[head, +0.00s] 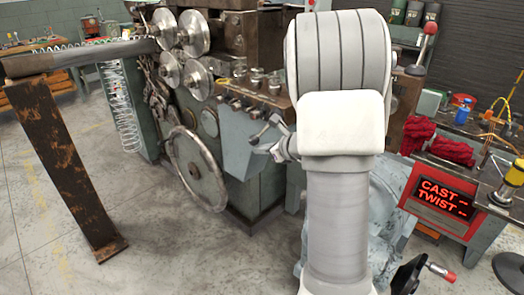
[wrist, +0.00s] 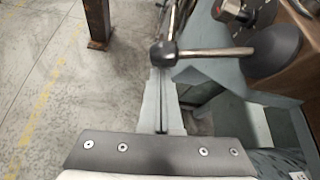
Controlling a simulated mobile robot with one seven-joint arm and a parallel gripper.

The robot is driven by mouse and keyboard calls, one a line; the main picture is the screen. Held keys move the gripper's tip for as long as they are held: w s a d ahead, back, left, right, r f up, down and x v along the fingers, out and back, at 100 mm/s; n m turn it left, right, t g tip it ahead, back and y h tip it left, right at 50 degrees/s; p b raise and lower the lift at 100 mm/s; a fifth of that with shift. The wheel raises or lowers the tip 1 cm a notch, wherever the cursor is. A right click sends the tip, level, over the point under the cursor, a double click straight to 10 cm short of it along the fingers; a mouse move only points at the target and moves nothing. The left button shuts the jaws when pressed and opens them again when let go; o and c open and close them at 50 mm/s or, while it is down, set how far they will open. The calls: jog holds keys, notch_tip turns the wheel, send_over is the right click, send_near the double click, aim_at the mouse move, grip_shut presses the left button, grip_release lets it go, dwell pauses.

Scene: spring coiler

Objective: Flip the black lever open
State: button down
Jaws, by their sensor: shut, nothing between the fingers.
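A lever with a dark ball knob (wrist: 163,54) and a metal rod runs to a dark conical hub (wrist: 274,50) in the wrist view. In the head view a dark-knobbed lever (head: 262,130) stands out from the front of the coiler. My gripper (wrist: 163,76) is shut and empty, its light fingers pressed together. The fingertips lie just under the ball knob in the wrist view; I cannot tell if they touch it. In the head view my gripper (head: 277,150) is small beside the lever, and my arm hides part of the machine to the right.
The coiler (head: 240,150) has a large handwheel (head: 197,168) and feed rollers left of the lever. A rusty post (head: 62,165) stands on the open floor at left. A red-lit display (head: 446,198) and red-knobbed lever (head: 428,35) are at right.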

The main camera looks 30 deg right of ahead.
aim_at(258, 135)
jog(key=shift+r, duration=0.1)
jog(key=shift+a+r+p, duration=0.15)
jog(key=shift+r+p, duration=0.1)
jog(key=shift+p, duration=0.45)
jog(key=shift+s+a+r+m+y+p, duration=0.1)
jog(key=shift+r+m+y+p, duration=0.05)
jog(key=shift+m+y+p, duration=0.2)
jog(key=shift+m+g+y, duration=0.5)
jog(key=shift+m+y, duration=0.35)
jog(key=shift+m, duration=0.1)
jog(key=r+p, duration=0.2)
jog(key=p, duration=0.2)
jog(key=a+r+p, duration=0.1)
jog(key=r+p, duration=0.1)
jog(key=p, duration=0.1)
jog(key=shift+s+r+p, duration=0.1)
jog(key=shift+s+p, duration=0.05)
jog(key=shift+p, duration=0.2)
notch_tip(258, 135, up, 3)
jog(key=m+y+p, duration=0.1)
jog(key=p, duration=0.1)
jog(key=m+y+p, duration=0.1)
jog(key=p, duration=0.2)
jog(key=shift+d+r+p, duration=0.15)
jog(key=shift+r+p, duration=0.05)
jog(key=shift+p, duration=0.1)
jog(key=shift+r, duration=0.1)
